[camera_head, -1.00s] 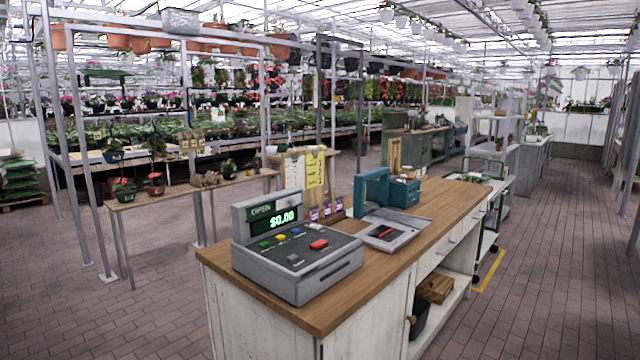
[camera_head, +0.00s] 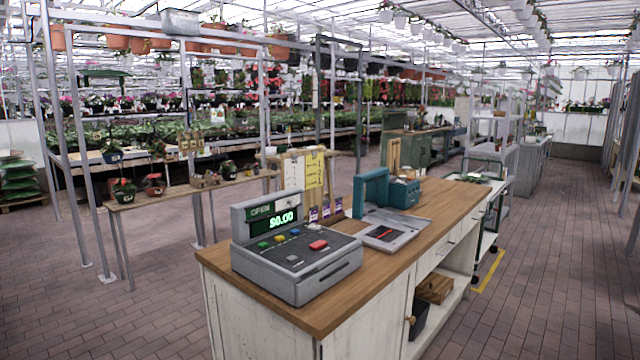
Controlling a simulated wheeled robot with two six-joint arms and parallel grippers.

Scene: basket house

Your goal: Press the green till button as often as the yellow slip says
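A grey till (camera_head: 297,262) stands on the near end of the wooden-topped counter (camera_head: 342,310). Its screen (camera_head: 284,218) reads $0.00 under the word OPEN. Neither of my grippers shows in the view.
A teal device (camera_head: 372,190) and a grey flat unit (camera_head: 383,234) stand right of the till. Small purple packets (camera_head: 326,211) sit behind it. The counter's front edge is clear. A narrow plant bench (camera_head: 180,190) stands at left, and brick floor (camera_head: 540,260) lies open at right.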

